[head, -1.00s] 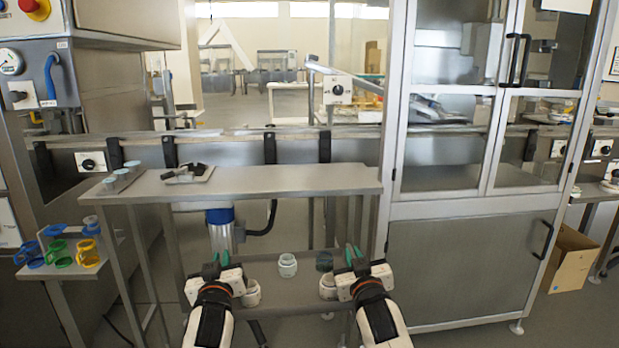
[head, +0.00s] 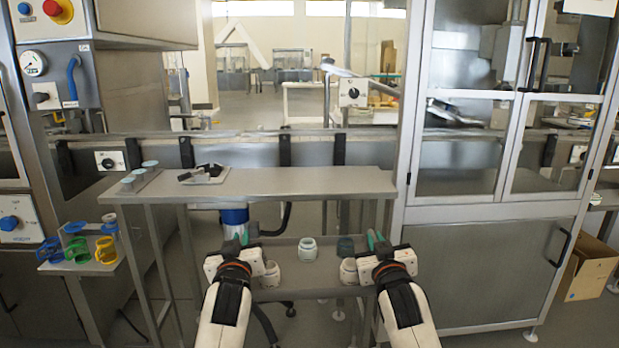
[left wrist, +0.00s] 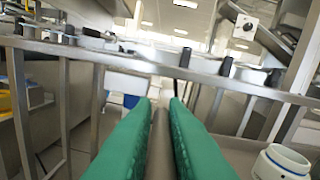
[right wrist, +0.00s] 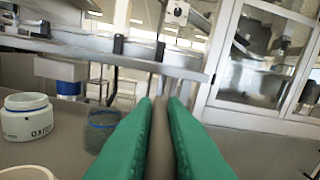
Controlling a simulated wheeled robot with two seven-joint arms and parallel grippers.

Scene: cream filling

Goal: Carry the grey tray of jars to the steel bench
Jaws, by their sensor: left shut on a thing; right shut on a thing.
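The grey tray (head: 283,248) hangs level between my two grippers, in front of the steel bench and lower than its top in the picture. It holds white jars (head: 307,249) and a dark, see-through jar (head: 345,247); the near ones are partly hidden by my grippers. My left gripper (head: 241,237) is shut on the tray's left wall, which shows between its green fingers in the left wrist view (left wrist: 161,145). My right gripper (head: 374,240) is shut on the right wall, also seen in the right wrist view (right wrist: 160,145). The steel bench (head: 290,182) is a narrow table ahead.
On the bench, a small plate with dark parts (head: 204,174) and a strip of pale-blue-topped pieces (head: 140,175) sit at the left; its middle and right are bare. A side shelf with coloured cups (head: 78,252) stands left. A glass-doored cabinet (head: 490,250) stands close on the right.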

